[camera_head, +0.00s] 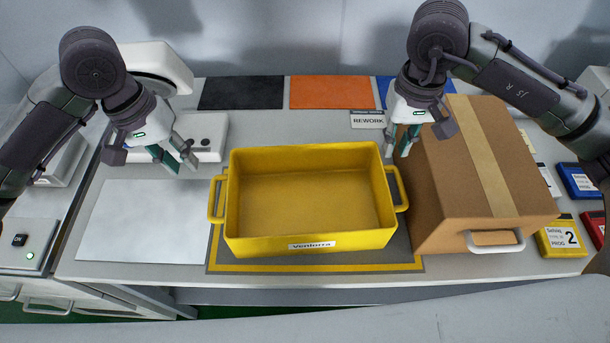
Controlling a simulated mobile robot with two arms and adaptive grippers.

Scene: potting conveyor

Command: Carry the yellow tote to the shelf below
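The yellow tote (312,243) stands upright on a grey mat with a yellow border in the middle of the workbench. It is empty and has a loop handle on its left and right ends. My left gripper (180,165) is open and empty, above and to the left of the tote's left handle (217,199). My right gripper (404,145) is above the tote's right handle (396,188), close to the box; its finger gap is hard to see. The shelf below is hidden under the bench's front edge, where only a narrow part of the lower area shows.
A taped cardboard box (455,185) stands close to the tote's right side. A white sheet (142,221) lies to the left. Black (241,92), orange (332,92) and blue mats lie behind, near a REWORK sign (368,120). Small labelled boxes (557,240) sit at the right.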

